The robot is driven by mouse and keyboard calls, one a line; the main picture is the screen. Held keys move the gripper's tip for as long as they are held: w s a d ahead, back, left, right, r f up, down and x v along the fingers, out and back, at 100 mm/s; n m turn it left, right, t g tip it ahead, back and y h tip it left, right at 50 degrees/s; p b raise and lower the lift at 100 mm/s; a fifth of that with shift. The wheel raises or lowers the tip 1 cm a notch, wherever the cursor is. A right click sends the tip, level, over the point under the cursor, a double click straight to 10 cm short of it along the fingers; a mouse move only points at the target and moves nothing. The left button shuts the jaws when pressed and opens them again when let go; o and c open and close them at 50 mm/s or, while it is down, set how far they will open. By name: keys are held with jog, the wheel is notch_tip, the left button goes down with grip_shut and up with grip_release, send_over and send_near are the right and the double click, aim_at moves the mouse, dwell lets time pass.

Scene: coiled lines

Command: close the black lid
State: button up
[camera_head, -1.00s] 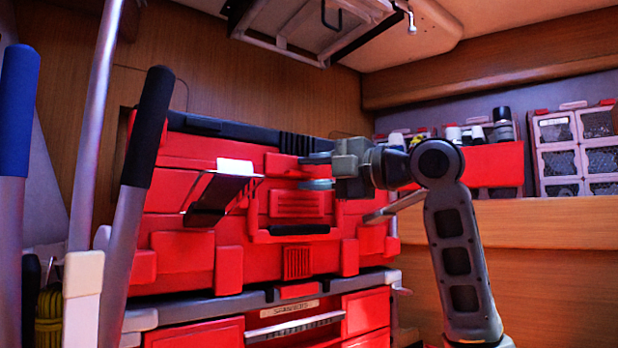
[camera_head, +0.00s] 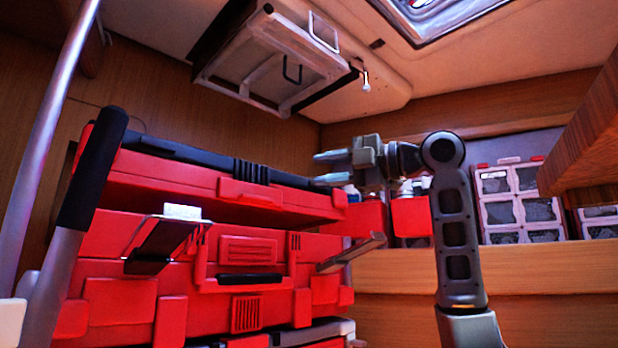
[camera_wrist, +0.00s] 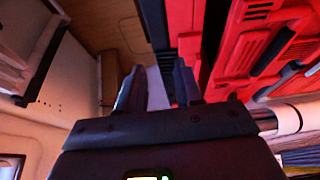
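The black lid (camera_head: 200,158) is the black-topped red cover of a large red toolbox at left centre in the head view. It looks raised, with a dark gap between its front edge and the toolbox body (camera_head: 100,251). In the wrist view its black strip (camera_wrist: 184,45) appears beyond the fingers, beside the red front. My gripper (camera_head: 322,168) is at the lid's right end in the head view, its fingers pointing left. The fingers are apart with nothing between them, also in the wrist view (camera_wrist: 158,88). I cannot tell whether they touch the lid.
Two latches, left (camera_head: 165,240) and right (camera_head: 350,255), stick out from the toolbox front. A black-gripped pole (camera_head: 92,170) stands before its left side. A folded metal frame (camera_head: 275,60) hangs above. Red bins (camera_head: 412,218) and drawer cases (camera_head: 515,200) are at right.

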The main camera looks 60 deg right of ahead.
jog(key=shift+r, duration=0.1)
jog(key=shift+c, duration=0.5)
jog(key=shift+w+a+r, duration=0.15)
jog(key=shift+r, duration=0.05)
jog(key=shift+c, duration=0.6)
jog(key=w+a+r+m+g+p, duration=0.1)
jog(key=w+a+m+g+p, duration=0.1)
jog(key=w+a, duration=0.1)
jog(key=w+a+r+m+g+y+p, duration=0.1)
jog(key=shift+w+a+r+g+p, duration=0.25)
jog(key=shift+w+r+g+p, duration=0.05)
jog(key=shift+w+r+p, duration=0.05)
grip_shut()
notch_tip(320, 180, up, 2)
jog(key=m+g+h+p, duration=0.2)
jog(key=m+g+p, duration=0.6)
jog(key=m, duration=0.5)
send_over(263, 197)
jog(key=a, duration=0.2)
jog(key=d+f+m+g, duration=0.1)
jog(key=f+m, duration=0.1)
jog(key=d+f+m+g+h+p, duration=0.1)
jog(key=f+m, duration=0.1)
jog(key=f, duration=0.1)
jog(key=f+m+g, duration=0.1)
jog(key=f+m, duration=0.1)
jog(key=shift+w+d+f+m+g+h, duration=0.15)
jog(key=shift+w+d+m+g+h, duration=0.15)
jog(key=shift+d+g, duration=0.1)
